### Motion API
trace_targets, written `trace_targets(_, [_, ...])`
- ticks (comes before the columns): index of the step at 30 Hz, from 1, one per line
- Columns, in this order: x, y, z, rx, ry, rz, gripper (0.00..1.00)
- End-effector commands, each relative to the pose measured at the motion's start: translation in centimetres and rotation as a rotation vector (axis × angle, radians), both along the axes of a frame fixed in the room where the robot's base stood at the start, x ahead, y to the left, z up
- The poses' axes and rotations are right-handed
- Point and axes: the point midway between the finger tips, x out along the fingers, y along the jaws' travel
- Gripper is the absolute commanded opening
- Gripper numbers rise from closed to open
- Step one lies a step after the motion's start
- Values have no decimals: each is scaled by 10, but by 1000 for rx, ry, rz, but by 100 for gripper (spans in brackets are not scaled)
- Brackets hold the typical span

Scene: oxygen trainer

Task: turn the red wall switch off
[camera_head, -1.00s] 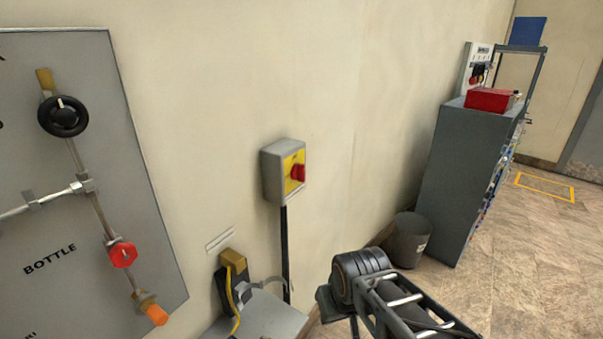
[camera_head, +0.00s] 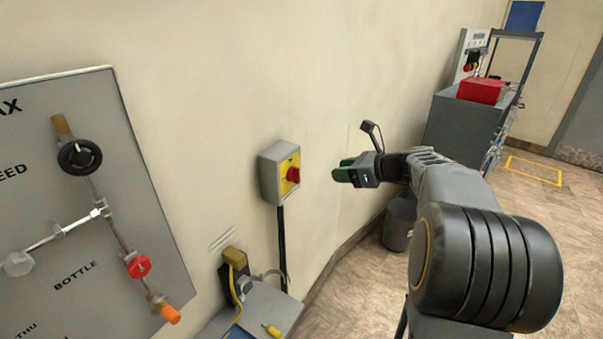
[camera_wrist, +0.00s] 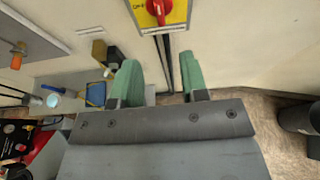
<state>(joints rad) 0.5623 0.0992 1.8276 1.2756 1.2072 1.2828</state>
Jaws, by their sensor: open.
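The red wall switch (camera_head: 293,174) is a red knob on a yellow plate, on the face of a grey box (camera_head: 268,178) fixed to the wall. It also shows at the top of the wrist view (camera_wrist: 158,8), where the frame edge cuts it. My gripper (camera_head: 340,170) is to the right of the switch in the head view, its green fingers pointing at it, with a gap between. In the wrist view the two green fingers (camera_wrist: 165,84) are apart with nothing between them, and the switch is beyond their tips.
A grey panel (camera_head: 120,240) with valves is on the wall at left. A small grey shelf (camera_head: 270,305) with a yellow-topped device (camera_head: 235,262) is below the switch. A bin (camera_head: 398,225) and a grey cabinet (camera_head: 462,130) are at right. The wall around the switch is clear.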

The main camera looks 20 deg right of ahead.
Motion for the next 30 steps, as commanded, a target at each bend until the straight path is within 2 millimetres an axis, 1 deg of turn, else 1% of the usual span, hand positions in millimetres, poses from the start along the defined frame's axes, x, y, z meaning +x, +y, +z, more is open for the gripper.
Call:
trace_targets(5, [9, 10, -5, 28, 29, -10, 40])
trace_targets(15, [52, 51, -30, 26, 30, -8, 40])
trace_targets(21, [74, 71, -42, 24, 29, -9, 40])
trace_targets(24, [82, 78, -47, 24, 28, -10, 40])
trace_targets(30, [91, 86, -52, 24, 28, -12, 40])
